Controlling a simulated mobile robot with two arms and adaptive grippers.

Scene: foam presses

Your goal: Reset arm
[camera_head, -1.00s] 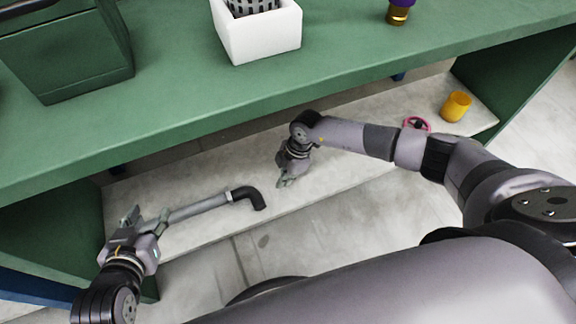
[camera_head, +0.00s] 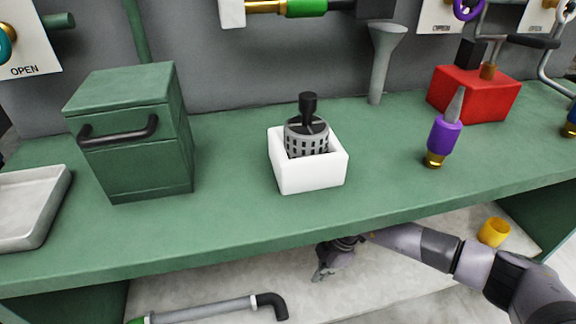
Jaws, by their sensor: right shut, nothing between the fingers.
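My right gripper (camera_head: 321,272) shows under the front edge of the green bench (camera_head: 235,232), over the pale lower shelf (camera_head: 400,288). It is shut with nothing in it. My right arm reaches in from the lower right. My left gripper is out of the picture. A grey pipe with a black elbow (camera_head: 270,303) lies low in the picture, left of my right gripper and apart from it. Its left end has a green part at the bottom edge.
On the bench stand a green box with a black handle (camera_head: 130,150), a white holder (camera_head: 311,176) with a perforated basket, a purple nozzle (camera_head: 443,137) and a red block (camera_head: 480,94). A pale tray (camera_head: 30,215) is at left. A yellow cup (camera_head: 494,232) stands on the lower shelf.

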